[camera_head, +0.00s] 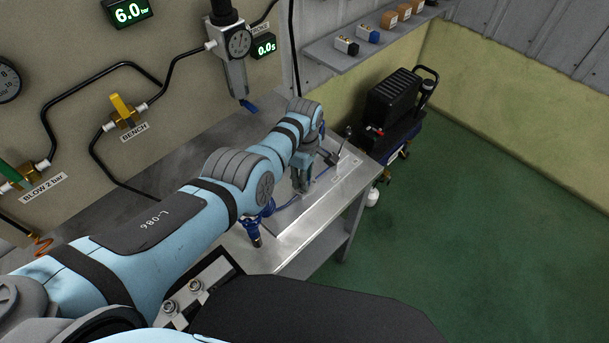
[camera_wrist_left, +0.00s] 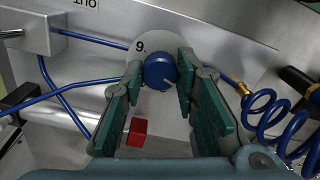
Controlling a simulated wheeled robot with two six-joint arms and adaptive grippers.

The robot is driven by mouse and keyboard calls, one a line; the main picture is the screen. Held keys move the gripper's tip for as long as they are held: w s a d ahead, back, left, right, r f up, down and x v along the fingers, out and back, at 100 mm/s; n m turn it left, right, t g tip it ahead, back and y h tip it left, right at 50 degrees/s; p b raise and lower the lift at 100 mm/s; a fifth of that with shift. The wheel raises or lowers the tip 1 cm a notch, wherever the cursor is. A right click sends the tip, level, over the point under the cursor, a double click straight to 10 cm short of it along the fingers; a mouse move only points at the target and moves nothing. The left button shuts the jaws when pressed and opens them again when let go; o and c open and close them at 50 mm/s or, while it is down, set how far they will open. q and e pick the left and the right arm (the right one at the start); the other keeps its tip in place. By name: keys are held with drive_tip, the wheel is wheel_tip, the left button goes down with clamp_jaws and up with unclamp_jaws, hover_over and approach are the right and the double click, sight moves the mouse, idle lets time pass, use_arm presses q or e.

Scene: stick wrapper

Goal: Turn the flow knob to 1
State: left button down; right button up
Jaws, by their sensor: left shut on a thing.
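The flow knob (camera_wrist_left: 160,72) is a round blue knob on a pale dial plate, seen in the left wrist view. A light pointer line on it points down and to the right. A printed "9." shows on the dial plate (camera_wrist_left: 143,45) at the knob's upper left; other marks are hidden or too small to read. My left gripper (camera_wrist_left: 168,80) has its green-padded fingers on both sides of the knob, shut on it. In the head view my left gripper (camera_head: 303,184) reaches down to the metal bench top; the knob is hidden there.
A red block (camera_wrist_left: 137,132) sits near the fingers. Blue tubes (camera_wrist_left: 75,88) and a coiled blue hose (camera_wrist_left: 275,122) run close beside the gripper. The metal bench (camera_head: 285,255) ends at the right, beside a black compressor-like machine (camera_head: 393,108) on the floor.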

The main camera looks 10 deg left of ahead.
use_arm(q)
drive_tip(key=n, duration=0.4)
drive_tip(key=shift+s+f+n, duration=0.15)
drive_tip(key=shift+f+n, duration=0.05)
drive_tip(key=shift+n, duration=0.1)
drive_tip(key=n, duration=0.4)
drive_tip(key=shift+n, duration=0.4)
drive_tip(key=c, duration=1.2)
unclamp_jaws()
drive_tip(key=shift+c, duration=0.2)
drive_tip(key=shift+r, duration=0.15)
